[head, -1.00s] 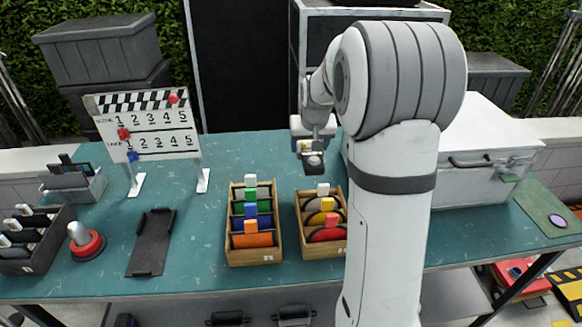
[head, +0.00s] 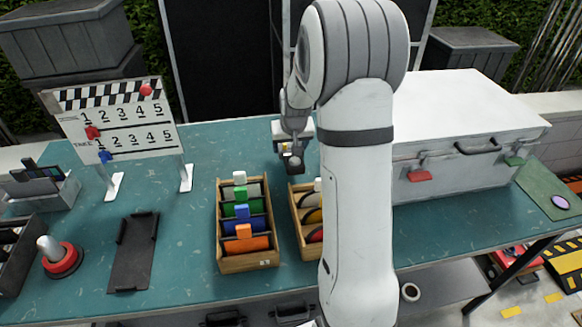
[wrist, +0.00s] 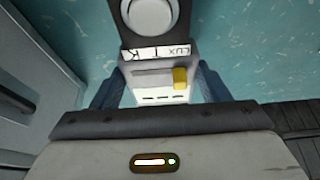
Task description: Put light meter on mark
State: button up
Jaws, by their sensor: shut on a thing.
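My gripper (wrist: 158,92) is shut on the light meter, a pale box with a round white dome, a "LUX" label and a yellow button, seen in the wrist view (wrist: 152,55). In the head view the light meter (head: 292,163) hangs from my gripper (head: 294,143) above the teal table, behind the wooden filter boxes. A green mat with a pale purple disc (head: 560,202) lies at the table's right end, past the case. It may be the mark; I cannot tell for certain.
A large white case (head: 455,140) stands between my arm and the green mat. Wooden boxes of coloured filters (head: 246,263) are in front, one partly hidden by my arm.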

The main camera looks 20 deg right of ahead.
jog(key=shift+f+p, duration=0.3)
jog(key=shift+f, duration=3.1)
jog(key=shift+f, duration=0.1)
jog(key=o, duration=0.9)
jog(key=shift+f, duration=0.15)
jog(key=shift+c, duration=0.2)
jog(key=o, duration=0.5)
jog(key=shift+c, duration=0.2)
